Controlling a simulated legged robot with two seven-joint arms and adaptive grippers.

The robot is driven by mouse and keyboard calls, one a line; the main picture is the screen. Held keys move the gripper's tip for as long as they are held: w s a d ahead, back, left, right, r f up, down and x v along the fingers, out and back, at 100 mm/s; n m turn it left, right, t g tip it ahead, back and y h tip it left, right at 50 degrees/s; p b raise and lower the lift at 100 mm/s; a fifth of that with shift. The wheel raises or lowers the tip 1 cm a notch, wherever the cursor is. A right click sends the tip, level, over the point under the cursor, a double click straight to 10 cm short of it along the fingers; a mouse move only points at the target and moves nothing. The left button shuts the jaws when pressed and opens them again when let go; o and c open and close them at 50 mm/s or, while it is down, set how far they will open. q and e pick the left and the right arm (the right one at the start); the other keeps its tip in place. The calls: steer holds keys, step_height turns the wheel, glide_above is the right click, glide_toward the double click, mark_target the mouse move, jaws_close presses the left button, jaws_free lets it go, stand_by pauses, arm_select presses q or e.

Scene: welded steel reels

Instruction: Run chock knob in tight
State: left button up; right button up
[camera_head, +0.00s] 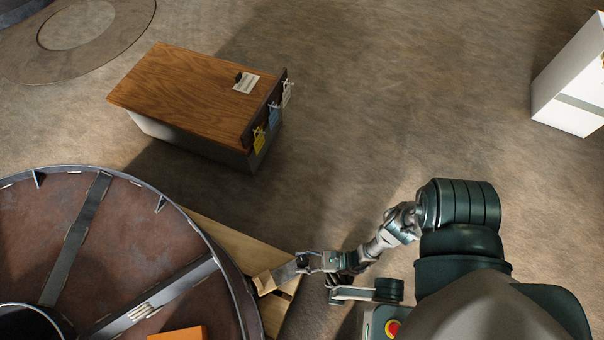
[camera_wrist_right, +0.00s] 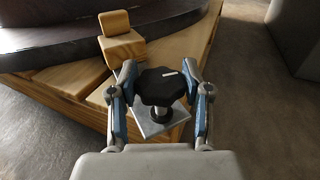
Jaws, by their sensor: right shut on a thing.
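The black lobed chock knob (camera_wrist_right: 160,87) with a small white mark sits on a short metal stem above a grey metal plate (camera_wrist_right: 158,120). My right gripper (camera_wrist_right: 158,72) has its two blue-grey fingers on either side of the knob, shut on it. In the head view the right gripper (camera_head: 312,262) is at the edge of the wooden pallet, and the knob cannot be made out there. A wooden chock block (camera_wrist_right: 122,47) lies beyond the knob, beside the reel's rim; it also shows in the head view (camera_head: 264,282). My left gripper is not in view.
The large steel reel (camera_head: 130,225) stands on the wooden pallet (camera_head: 232,240) at lower left. An orange object (camera_head: 178,333) lies on the reel. A wood-topped cabinet (camera_head: 185,90) with hanging tags is at the upper left. A white cabinet (camera_head: 575,85) is at right. The floor between is clear.

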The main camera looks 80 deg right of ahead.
steer(key=o, duration=1.2)
steer(key=shift+r, duration=0.1)
steer(key=s, duration=0.2)
steer(key=s+d, duration=0.1)
steer(key=s, duration=0.4)
steer(key=shift+s+d, duration=0.15)
steer(key=shift+s, duration=0.05)
